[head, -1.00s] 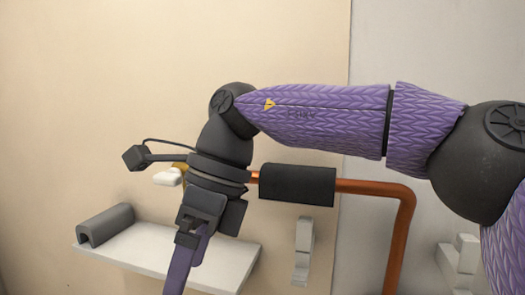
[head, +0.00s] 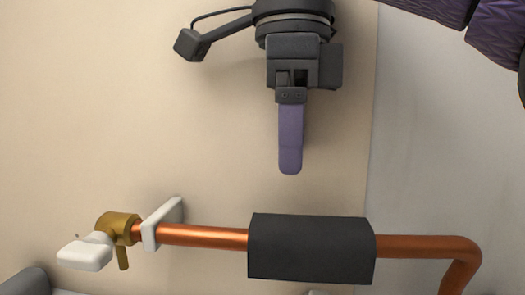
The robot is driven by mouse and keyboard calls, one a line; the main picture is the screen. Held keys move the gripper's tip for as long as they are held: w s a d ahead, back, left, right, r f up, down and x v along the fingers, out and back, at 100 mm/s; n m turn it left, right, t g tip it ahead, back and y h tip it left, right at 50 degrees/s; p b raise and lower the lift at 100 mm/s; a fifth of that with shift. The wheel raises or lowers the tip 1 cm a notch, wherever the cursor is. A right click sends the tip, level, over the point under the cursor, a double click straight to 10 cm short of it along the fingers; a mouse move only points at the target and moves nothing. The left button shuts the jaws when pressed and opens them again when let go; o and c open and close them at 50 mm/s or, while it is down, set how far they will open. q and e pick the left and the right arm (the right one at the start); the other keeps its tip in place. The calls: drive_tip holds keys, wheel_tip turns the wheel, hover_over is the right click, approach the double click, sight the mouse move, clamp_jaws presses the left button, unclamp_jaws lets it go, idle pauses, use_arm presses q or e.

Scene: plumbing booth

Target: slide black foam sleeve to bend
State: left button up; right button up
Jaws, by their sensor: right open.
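The black foam sleeve (head: 311,248) sits around the horizontal run of the copper pipe (head: 204,236). Bare copper shows on both sides of it. The bend (head: 464,251) is at the right, where the pipe turns down, with a stretch of bare pipe between it and the sleeve. My right gripper (head: 290,170) hangs above the sleeve, pointing down and apart from it. It is open and empty; only one purple finger shows, and the other is hidden behind it. My left gripper is out of view.
A brass valve (head: 118,227) with a white handle (head: 85,252) is at the pipe's left end. A white clip (head: 162,224) holds the pipe beside it. A dark grey piece (head: 24,284) shows at the lower left. The wall area left of my gripper is clear.

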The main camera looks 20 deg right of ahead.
sight(380, 236)
drive_tip(key=shift+s, duration=0.4)
drive_tip(key=shift+s+a+f, duration=0.1)
drive_tip(key=shift+s+f, duration=0.6)
drive_tip(key=shift+f, duration=0.05)
drive_tip(key=f, duration=0.7)
drive_tip(key=shift+w, duration=0.35)
drive_tip(key=shift+f, duration=0.65)
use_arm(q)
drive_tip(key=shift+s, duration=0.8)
use_arm(e)
drive_tip(key=c, duration=1.3)
drive_tip(key=shift+s+d+r, duration=0.1)
drive_tip(key=shift+s+d, duration=0.55)
drive_tip(key=shift+d, duration=0.5)
drive_tip(key=shift+s+d+f, duration=0.1)
drive_tip(key=shift+s+d, duration=0.6)
drive_tip(key=shift+d, duration=0.4)
drive_tip(key=shift+s+d+r, duration=0.1)
drive_tip(key=shift+s+d, duration=0.55)
drive_tip(key=shift+d, duration=0.5)
